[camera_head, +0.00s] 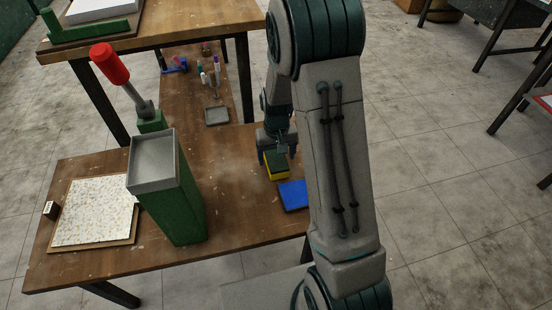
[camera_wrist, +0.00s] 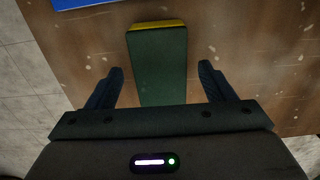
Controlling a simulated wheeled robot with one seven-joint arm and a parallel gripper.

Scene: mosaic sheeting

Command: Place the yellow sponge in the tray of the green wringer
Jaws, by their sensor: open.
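The sponge (camera_head: 277,168) is a small block with a dark green top and yellow lower part, lying on the wooden table. In the wrist view the sponge (camera_wrist: 157,65) lies between the spread fingers, with a clear gap on each side. My gripper (camera_head: 276,150) is open over it and hides its far part in the head view; its fingers also show in the wrist view (camera_wrist: 162,80). The green wringer (camera_head: 185,205) is a tall box left of the sponge. Its grey tray (camera_head: 155,163) sits on top and looks empty.
A red-handled lever (camera_head: 110,65) rises behind the wringer. A blue flat piece (camera_head: 294,195) lies just in front of the sponge. A speckled board (camera_head: 95,212) lies left of the wringer. A small grey dish (camera_head: 216,116) and several small tools lie farther back.

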